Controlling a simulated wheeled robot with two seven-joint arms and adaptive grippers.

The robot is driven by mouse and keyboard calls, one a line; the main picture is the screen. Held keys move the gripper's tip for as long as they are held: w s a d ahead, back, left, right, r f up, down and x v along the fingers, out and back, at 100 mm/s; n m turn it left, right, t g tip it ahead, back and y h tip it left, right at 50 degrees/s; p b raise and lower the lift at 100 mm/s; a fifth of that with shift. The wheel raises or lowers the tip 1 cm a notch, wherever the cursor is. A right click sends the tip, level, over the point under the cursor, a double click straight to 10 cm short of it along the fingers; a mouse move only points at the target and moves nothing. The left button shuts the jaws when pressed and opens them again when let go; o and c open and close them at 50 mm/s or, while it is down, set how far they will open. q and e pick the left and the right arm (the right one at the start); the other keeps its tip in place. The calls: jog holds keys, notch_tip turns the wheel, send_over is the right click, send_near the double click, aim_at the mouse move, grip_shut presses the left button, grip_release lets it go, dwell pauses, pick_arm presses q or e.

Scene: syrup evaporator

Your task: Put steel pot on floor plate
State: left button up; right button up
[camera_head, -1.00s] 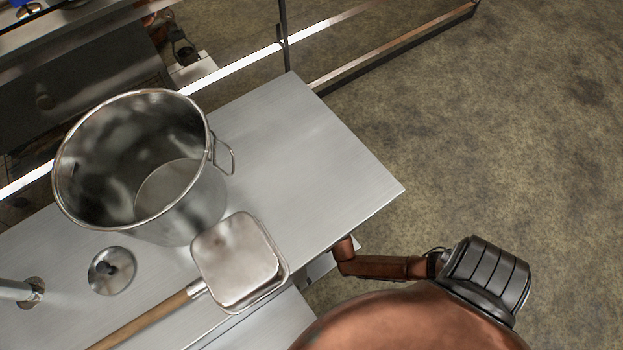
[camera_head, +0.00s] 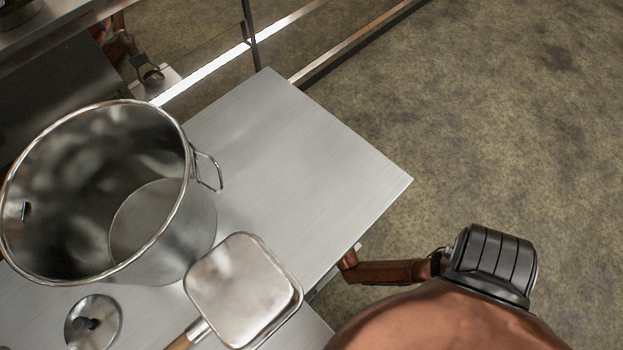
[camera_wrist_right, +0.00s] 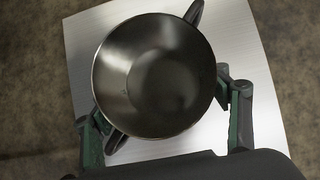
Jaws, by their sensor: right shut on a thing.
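A round steel pot (camera_wrist_right: 150,60) with dark side handles fills the middle of the right wrist view, seen from above into its empty inside. My right gripper (camera_wrist_right: 160,95) is shut on it, with one green-and-black finger at each side. Under the pot is a pale brushed metal plate (camera_wrist_right: 245,40) with brown floor around it. My right gripper does not show in the head view. My left gripper is in neither view.
In the head view a steel table (camera_head: 305,170) holds a large tall pot (camera_head: 175,235) with wire handles, a small round lid (camera_head: 92,322) and a square scoop (camera_head: 240,290). A metal rail (camera_head: 345,45) runs behind. The floor (camera_head: 500,130) at right is clear.

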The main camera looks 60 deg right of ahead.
jog(key=shift+f, duration=0.1)
jog(key=o, duration=1.4)
jog(key=shift+c, duration=0.2)
